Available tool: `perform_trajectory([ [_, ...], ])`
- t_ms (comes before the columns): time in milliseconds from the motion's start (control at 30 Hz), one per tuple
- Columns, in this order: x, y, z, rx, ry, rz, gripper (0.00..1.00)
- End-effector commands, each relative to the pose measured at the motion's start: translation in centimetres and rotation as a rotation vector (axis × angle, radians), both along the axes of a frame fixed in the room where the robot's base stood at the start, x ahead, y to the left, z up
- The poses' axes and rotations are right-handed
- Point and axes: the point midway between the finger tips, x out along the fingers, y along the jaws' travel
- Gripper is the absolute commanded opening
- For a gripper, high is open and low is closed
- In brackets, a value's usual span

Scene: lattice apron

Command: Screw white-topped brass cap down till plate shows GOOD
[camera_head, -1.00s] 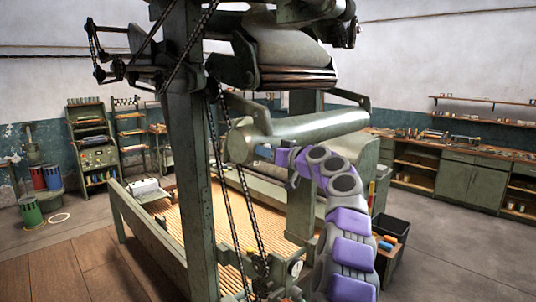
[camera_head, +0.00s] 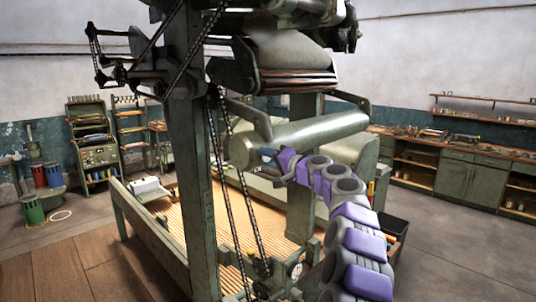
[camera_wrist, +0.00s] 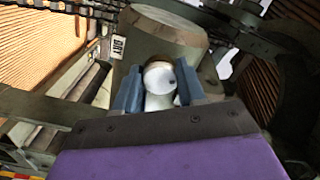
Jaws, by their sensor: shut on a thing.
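In the wrist view the round white top of the cap (camera_wrist: 159,77) sits between the two blue fingers of my gripper (camera_wrist: 159,88), which is shut on it. The cap stands against the grey-green metal housing (camera_wrist: 165,40). Little of its brass side shows. A small pale plate (camera_wrist: 119,46) on the housing, left of the cap, appears to read DRY. In the head view my gripper (camera_head: 268,153) is a small blue shape by the end of the big roller; the cap cannot be made out there.
A green machine post (camera_head: 190,170) with hanging chains (camera_head: 235,190) stands left of my arm. The large roller (camera_head: 310,132) lies just above my gripper. A slatted wooden bed (camera_head: 165,215) is below. Open floor (camera_head: 450,250) lies at the right.

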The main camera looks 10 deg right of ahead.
Motion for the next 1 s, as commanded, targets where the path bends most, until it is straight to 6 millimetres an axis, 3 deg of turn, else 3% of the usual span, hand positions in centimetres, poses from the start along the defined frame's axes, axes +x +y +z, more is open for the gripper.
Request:
perform_trajectory([
  [600, 0.14, -0.23, 0.04, 0.459, 0.335, -0.006, 0.09],
  [1000, 0.18, -0.22, -0.23, 0.629, 0.461, -0.006, 0.09],
])
